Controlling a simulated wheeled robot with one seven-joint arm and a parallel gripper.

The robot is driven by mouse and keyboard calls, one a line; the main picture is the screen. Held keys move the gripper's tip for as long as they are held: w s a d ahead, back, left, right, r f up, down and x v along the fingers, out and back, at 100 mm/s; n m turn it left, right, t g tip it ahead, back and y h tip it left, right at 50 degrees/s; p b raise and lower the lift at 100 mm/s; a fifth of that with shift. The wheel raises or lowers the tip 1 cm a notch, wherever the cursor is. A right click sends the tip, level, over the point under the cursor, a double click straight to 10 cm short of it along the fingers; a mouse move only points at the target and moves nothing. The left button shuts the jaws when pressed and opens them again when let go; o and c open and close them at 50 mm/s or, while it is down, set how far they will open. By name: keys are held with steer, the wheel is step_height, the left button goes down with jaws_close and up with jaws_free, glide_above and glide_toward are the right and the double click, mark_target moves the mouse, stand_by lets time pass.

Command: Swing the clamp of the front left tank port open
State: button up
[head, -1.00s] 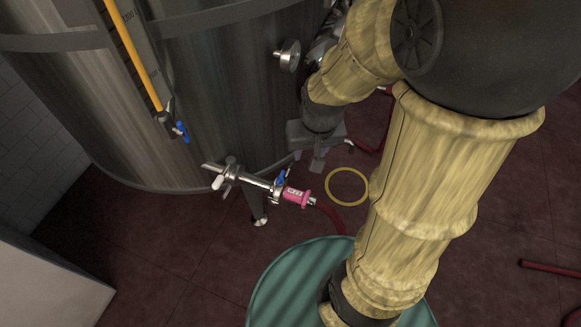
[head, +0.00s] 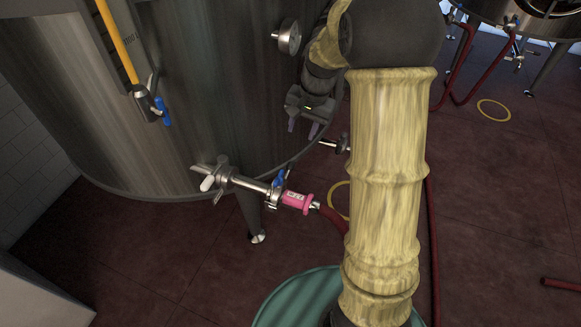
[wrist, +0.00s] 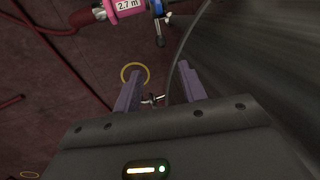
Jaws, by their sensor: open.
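The large steel tank (head: 200,110) fills the left of the head view. From its lower front a port pipe (head: 250,185) runs out, with a clamp (head: 222,178) and its pale wing nut (head: 207,183) at the tank end. A blue-handled valve (head: 279,180) and a pink labelled coupling (head: 297,200) follow on it. A second fitting (head: 340,145) shows further right, partly behind my arm. My gripper (head: 303,128) is open, pointing down beside the tank wall, above and right of the pipe. In the wrist view its fingers (wrist: 158,88) are apart, with a small metal fitting (wrist: 152,99) visible beyond them.
A red hose (head: 332,218) leaves the coupling. A yellow ring (head: 339,200) lies on the floor. A green round drum top (head: 295,300) stands below my arm. A yellow tube with a blue valve (head: 160,108) and a round knob (head: 288,38) are on the tank. More tanks stand back right.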

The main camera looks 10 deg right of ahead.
mark_target(290, 167)
steer(key=shift+f, duration=0.1)
steer(key=a+f, duration=0.1)
steer(key=f, duration=0.4)
steer(key=w+a+f, duration=0.1)
steer(key=f, duration=0.5)
steer(key=w+f+b, duration=0.1)
steer(key=f, duration=0.5)
steer(key=shift+a, duration=0.4)
jaws_close()
